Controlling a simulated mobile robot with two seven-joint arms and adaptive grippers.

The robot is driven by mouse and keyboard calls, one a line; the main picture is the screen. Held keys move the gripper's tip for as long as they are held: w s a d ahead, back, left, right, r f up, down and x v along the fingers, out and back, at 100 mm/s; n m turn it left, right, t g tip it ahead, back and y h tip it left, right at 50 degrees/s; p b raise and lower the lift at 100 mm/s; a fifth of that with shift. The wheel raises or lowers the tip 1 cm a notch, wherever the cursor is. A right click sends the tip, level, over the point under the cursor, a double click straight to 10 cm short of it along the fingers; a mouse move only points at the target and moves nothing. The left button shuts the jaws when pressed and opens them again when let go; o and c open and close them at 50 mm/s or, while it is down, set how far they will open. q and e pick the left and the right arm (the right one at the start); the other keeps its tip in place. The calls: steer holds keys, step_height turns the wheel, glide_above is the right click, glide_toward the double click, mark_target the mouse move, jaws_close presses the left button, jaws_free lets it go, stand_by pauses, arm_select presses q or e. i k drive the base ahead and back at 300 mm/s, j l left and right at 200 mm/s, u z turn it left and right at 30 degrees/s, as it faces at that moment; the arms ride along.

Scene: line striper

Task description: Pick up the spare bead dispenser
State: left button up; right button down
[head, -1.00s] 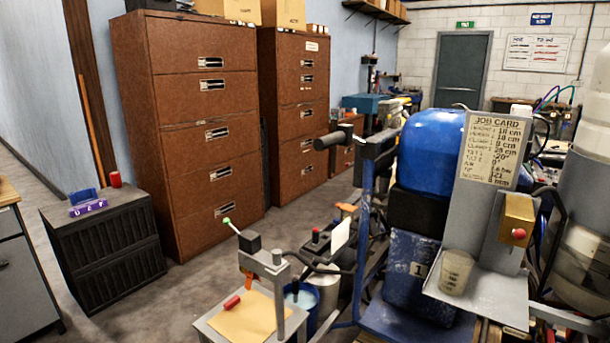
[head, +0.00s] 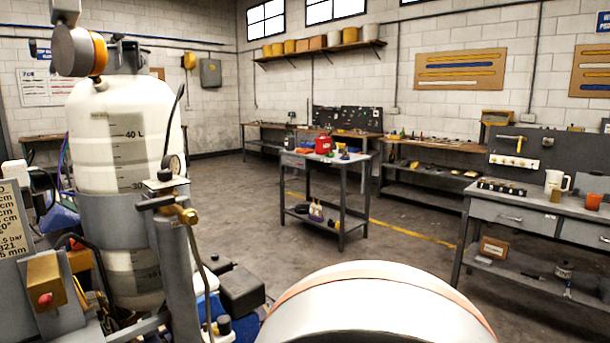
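I cannot single out the spare bead dispenser with certainty in the head view. Several small items lie on the grey cart (head: 345,168) in the middle of the room, among them a red container (head: 324,144). Small bottles (head: 316,211) stand on its lower shelf, too small to identify. The line striper's large white tank (head: 127,165) with litre marks stands at the left. Neither of my grippers is in view. A rounded white part with an orange band at the bottom looks like my own arm and hides the floor behind it.
A grey workbench (head: 540,205) at the right holds a white jug (head: 556,181) and an orange cup (head: 593,201). Back benches (head: 428,150) line the wall under a shelf of bins (head: 320,45). The floor (head: 410,265) between cart and right bench is clear.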

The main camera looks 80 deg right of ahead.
mark_target(555, 194)
steer(key=z, duration=4.4)
steer(key=i, duration=1.25)
steer(key=i+u, duration=0.15)
steer(key=i, duration=0.55)
steer(key=i+l+u, duration=0.15)
steer(key=i, duration=0.55)
steer(key=i+u, duration=0.45)
steer(key=i, duration=0.15)
steer(key=i+u, duration=0.45)
steer(key=i, duration=0.15)
steer(key=i+u, duration=0.5)
steer(key=i+l+u, duration=0.1)
steer(key=i+u, duration=0.4)
steer(key=i, duration=0.15)
